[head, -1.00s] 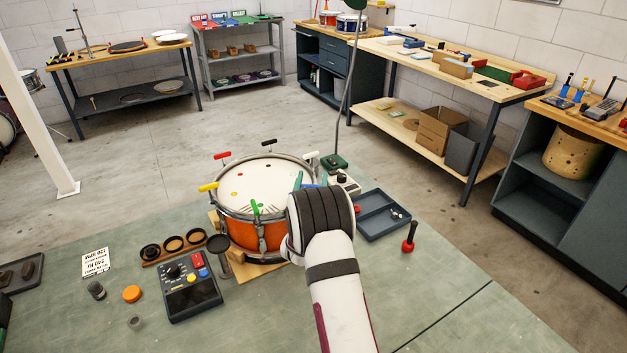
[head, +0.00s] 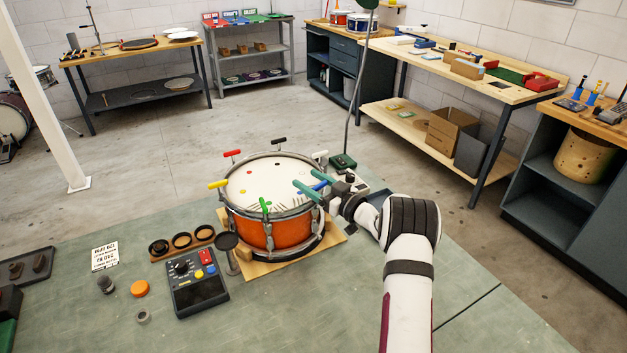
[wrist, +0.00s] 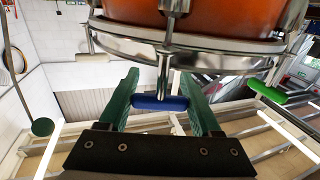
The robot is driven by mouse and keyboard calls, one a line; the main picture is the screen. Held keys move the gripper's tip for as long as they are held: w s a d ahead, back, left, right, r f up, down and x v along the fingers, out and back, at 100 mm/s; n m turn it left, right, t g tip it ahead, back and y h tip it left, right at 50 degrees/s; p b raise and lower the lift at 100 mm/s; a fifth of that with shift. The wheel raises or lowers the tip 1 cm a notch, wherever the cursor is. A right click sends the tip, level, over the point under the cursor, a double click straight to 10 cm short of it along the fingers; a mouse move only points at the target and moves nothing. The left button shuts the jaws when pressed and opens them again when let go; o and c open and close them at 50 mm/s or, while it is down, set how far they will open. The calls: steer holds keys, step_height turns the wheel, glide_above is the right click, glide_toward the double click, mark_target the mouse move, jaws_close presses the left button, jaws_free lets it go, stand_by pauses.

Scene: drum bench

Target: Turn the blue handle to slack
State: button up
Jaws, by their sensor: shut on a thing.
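The orange drum (head: 262,236) stands on a wooden board on the bench, with coloured T-handles around its rim. The blue handle (head: 320,186) is at the drum's right side. In the wrist view the blue handle (wrist: 160,102) lies crosswise on its metal rod under the chrome rim. My gripper (head: 304,180) reaches in from the right. Its two green fingers are on either side of the blue handle, shut on its ends. The green handle (head: 265,205) is at the drum's front and shows at right in the wrist view.
Yellow (head: 217,184), red (head: 232,153), black (head: 279,140) and white (head: 320,154) handles ring the drum. A dark control box (head: 195,292) and a round pad on a stand (head: 228,241) are left of it.

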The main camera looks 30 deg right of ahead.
mark_target(321, 184)
steer(key=n+g+y, duration=0.1)
steer(key=y, duration=0.1)
steer(key=n+g+y, duration=0.1)
steer(key=n+y, duration=0.2)
steer(key=shift+s+a+g+y, duration=0.2)
steer(key=shift+a+g+y, duration=0.1)
steer(key=shift+a+g, duration=0.1)
steer(key=shift+o, duration=0.3)
steer(key=shift+a+r+n+g+y, duration=0.1)
steer(key=shift+n+g+y, duration=0.6)
steer(key=shift+y, duration=0.2)
steer(key=shift+s+n+g+y, duration=0.1)
steer(key=shift+n+g+y, duration=0.2)
steer(key=shift+y, duration=0.1)
steer(key=shift+s+a+g, duration=0.15)
steer(key=shift+g, duration=0.15)
steer(key=shift+c, duration=0.2)
steer(key=o, duration=1.4)
steer(key=shift+c, duration=0.2)
steer(key=v, duration=0.3)
steer(key=shift+r, duration=0.3)
step_height(321, 184, up, 6)
steer(key=shift+r, duration=0.2)
